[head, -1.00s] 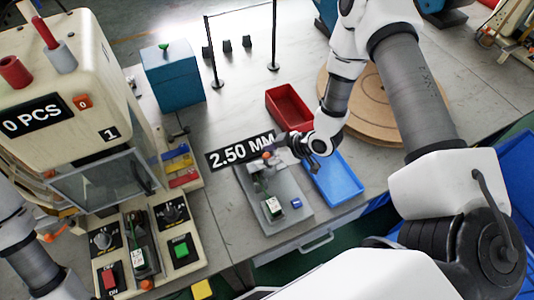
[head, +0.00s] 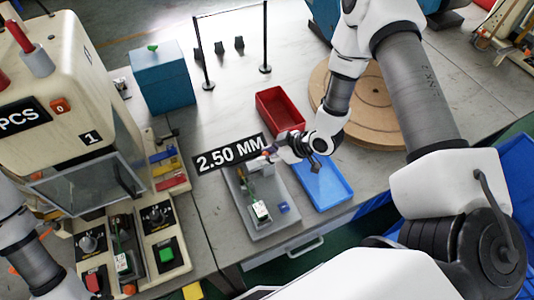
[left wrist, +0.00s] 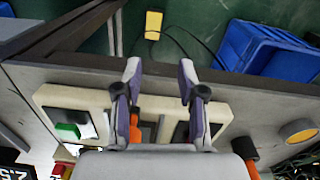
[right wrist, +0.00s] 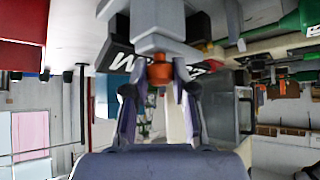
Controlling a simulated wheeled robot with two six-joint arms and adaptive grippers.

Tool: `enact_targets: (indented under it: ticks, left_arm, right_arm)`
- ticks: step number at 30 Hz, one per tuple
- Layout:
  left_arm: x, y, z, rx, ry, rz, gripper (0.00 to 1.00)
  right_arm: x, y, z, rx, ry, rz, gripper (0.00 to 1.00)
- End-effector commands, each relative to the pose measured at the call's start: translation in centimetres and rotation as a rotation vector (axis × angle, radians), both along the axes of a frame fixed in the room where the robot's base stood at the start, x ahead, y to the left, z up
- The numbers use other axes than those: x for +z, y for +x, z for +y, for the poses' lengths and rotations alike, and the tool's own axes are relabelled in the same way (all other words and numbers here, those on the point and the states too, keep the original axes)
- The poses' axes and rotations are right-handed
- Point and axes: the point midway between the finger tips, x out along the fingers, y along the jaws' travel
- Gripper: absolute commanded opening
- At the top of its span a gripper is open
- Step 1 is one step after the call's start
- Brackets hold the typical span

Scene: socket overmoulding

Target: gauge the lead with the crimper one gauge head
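The gauge stand (head: 288,222) has a grey base with a green and white part on it. Its sign (head: 230,155) reads 2.50 MM. My right gripper (head: 272,153) is at the top back of this stand. In the right wrist view its fingers (right wrist: 160,78) are apart, with an orange knob (right wrist: 160,72) under a grey block between or just beyond their tips; I see no clear grip on it. My left gripper (left wrist: 160,75) is open and empty above the crimper's front panel (left wrist: 220,108). Crimper one (head: 60,85) stands at the left. I cannot make out a lead.
A red bin (head: 280,108) and a blue tray (head: 340,190) lie right of the stand. A round wooden reel (head: 385,125) is behind my right arm. A teal box (head: 163,80) and a black-post frame (head: 267,40) stand at the back.

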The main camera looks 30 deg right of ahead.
Motion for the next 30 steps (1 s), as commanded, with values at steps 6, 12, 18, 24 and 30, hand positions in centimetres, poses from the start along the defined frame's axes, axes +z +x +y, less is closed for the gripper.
enact_targets:
  ticks: [6,12,18,24,30]
  left_arm:
    - [0.1,0.0,0.0,-0.001,0.0,0.0,0.4]
    - [0.1,0.0,0.0,-0.001,0.0,0.0,0.4]
    - [0.1,0.0,0.0,-0.001,0.0,0.0,0.4]
    - [0.1,0.0,0.0,-0.001,0.0,0.0,0.4]
    - [0.0,0.0,0.0,-0.001,0.0,0.0,0.4]
  right_arm:
    - [0.3,0.3,0.0,0.0,0.0,-0.009,0.51]
    - [0.4,0.1,-0.1,0.0,0.001,-0.008,0.51]
    - [2.5,-1.3,-1.6,-0.008,0.007,-0.01,0.51]
    - [5.6,-3.6,-3.8,-0.008,0.013,-0.012,0.51]
    - [7.7,-5.1,-5.6,-0.016,0.004,-0.012,0.51]
